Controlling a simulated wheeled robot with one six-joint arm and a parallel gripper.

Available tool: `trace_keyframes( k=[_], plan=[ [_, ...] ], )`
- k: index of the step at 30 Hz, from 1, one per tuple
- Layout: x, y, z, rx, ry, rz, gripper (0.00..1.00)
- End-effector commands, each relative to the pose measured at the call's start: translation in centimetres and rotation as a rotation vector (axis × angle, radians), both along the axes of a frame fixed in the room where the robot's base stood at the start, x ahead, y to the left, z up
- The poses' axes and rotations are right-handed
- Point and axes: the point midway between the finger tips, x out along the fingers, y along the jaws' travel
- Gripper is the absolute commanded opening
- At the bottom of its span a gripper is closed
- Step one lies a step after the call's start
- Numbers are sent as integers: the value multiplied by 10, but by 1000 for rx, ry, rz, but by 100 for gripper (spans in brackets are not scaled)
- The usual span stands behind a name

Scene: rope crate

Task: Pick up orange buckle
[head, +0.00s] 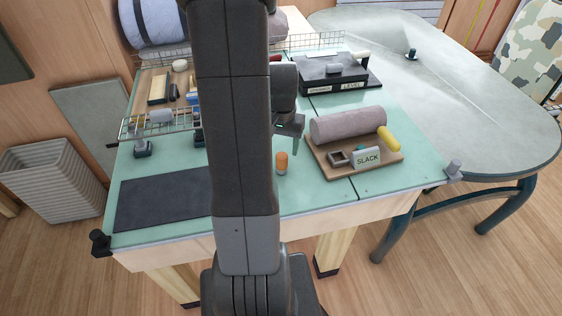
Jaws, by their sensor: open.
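A small upright orange object (282,158), which appears to be the orange buckle, stands on the green tabletop near the middle of the head view. It has a paler lower part, and its exact shape is too small to tell. My gripper (297,143) hangs just behind it and to its right, above the table. The gripper is open, and nothing shows between its fingers. It looks apart from the orange object. My arm covers the table to the left of it.
A wooden board (388,158) to the right holds a grey roll, a yellow piece and a "SLACK" sign (367,157). A dark mat (160,199) lies front left. A wire rack (160,126) stands at left. A black "LEVEL" tray (340,76) sits behind.

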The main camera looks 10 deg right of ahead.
Motion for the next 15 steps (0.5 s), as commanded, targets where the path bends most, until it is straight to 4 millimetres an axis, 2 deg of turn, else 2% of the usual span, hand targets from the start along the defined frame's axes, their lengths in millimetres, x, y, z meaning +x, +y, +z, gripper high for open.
trace_keyframes(
  k=[3,10,15],
  plan=[
    [0,0,-15,0,1,1,58],
    [-2,1,-29,0,2,1,58],
    [-7,2,-52,0,3,1,58]
  ],
)
